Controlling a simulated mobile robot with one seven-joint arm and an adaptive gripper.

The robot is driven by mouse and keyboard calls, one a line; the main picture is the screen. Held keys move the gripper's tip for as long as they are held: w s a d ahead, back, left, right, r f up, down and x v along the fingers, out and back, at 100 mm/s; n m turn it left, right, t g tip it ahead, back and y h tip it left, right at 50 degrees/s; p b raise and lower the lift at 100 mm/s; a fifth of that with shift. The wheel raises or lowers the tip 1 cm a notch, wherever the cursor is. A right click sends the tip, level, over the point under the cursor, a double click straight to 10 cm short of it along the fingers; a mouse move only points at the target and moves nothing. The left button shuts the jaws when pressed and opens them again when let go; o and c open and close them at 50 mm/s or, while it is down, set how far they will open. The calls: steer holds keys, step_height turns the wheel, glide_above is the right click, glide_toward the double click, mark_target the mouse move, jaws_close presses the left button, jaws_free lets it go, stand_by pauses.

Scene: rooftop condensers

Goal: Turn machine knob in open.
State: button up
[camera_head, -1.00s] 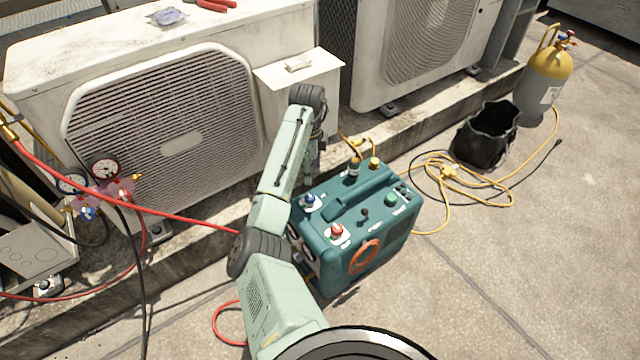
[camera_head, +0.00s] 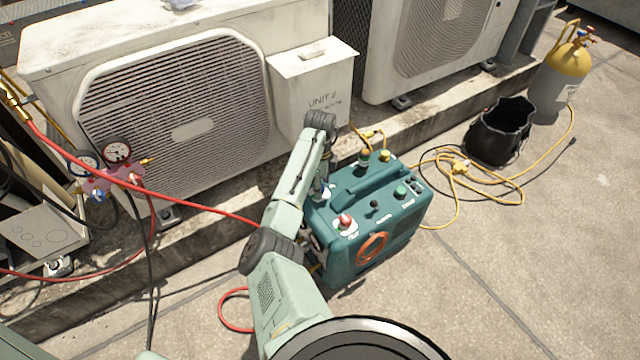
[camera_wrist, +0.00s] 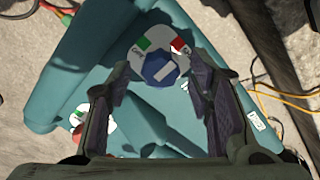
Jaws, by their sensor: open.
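The teal machine (camera_head: 372,240) stands on the concrete in front of the condenser units. In the wrist view, a blue knob (camera_wrist: 161,70) with a pale bar sits on a white dial plate with a green mark and a red mark. My gripper (camera_wrist: 163,75) is open, with one finger on each side of the blue knob; I cannot tell whether they touch it. In the head view the arm covers the blue knob. A red knob (camera_head: 345,220) and a green knob (camera_head: 400,191) show on the machine's top.
Condenser units (camera_head: 190,130) stand behind on a concrete ledge. A red hose (camera_head: 150,190) runs from the gauges (camera_head: 117,152) toward the machine. The front right floor is clear.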

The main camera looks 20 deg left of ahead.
steer(key=shift+c, duration=0.4)
jaws_close()
steer(key=shift+r+n+p, duration=0.15)
steer(key=shift+n+p, duration=1.15)
steer(key=shift+p, duration=0.05)
steer(key=n+p, duration=0.3)
steer(key=n, duration=0.2)
steer(key=shift+p, duration=0.35)
steer(key=n+p, duration=0.1)
steer(key=n, duration=0.4)
steer(key=shift+p, duration=0.4)
steer(key=shift+a+n+p, duration=0.1)
steer(key=shift+n+p, duration=0.5)
steer(key=shift+n, duration=1.7)
